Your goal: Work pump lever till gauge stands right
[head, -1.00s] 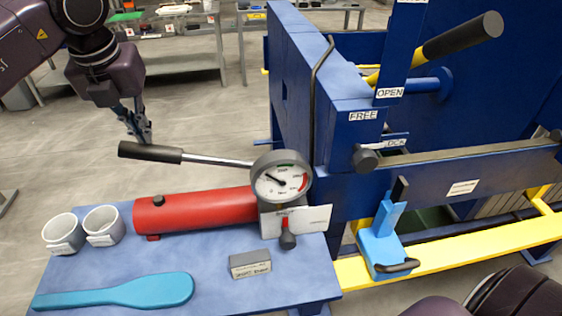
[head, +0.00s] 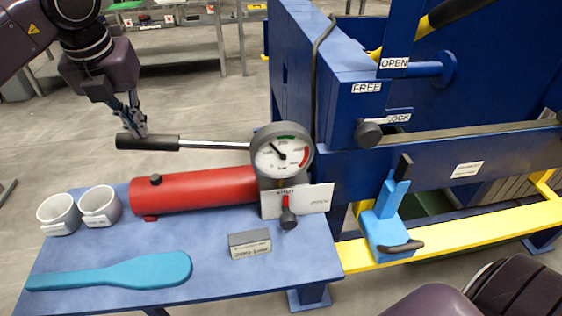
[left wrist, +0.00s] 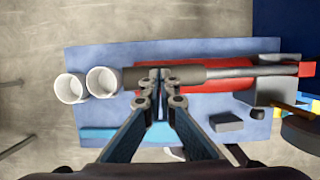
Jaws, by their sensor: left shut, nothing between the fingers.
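The pump lever (head: 147,142) has a black grip and a steel rod running to the pump, and stands about level above the red pump cylinder (head: 195,190). The round gauge (head: 282,152) has a green band at the top and a red one at the right. Its needle points to the upper left, short of the green band. My left gripper (head: 138,128) is shut and empty, its fingertips on or just above the black grip. In the left wrist view the fingertips (left wrist: 162,75) overlap the grip (left wrist: 185,75). My right gripper is out of view.
Below the gauge is a small red-and-black valve handle (head: 288,215). Two white cups (head: 100,206), a teal paddle (head: 120,272) and a grey block (head: 250,243) lie on the blue table (head: 215,280). The blue press frame (head: 340,100) stands right of the gauge.

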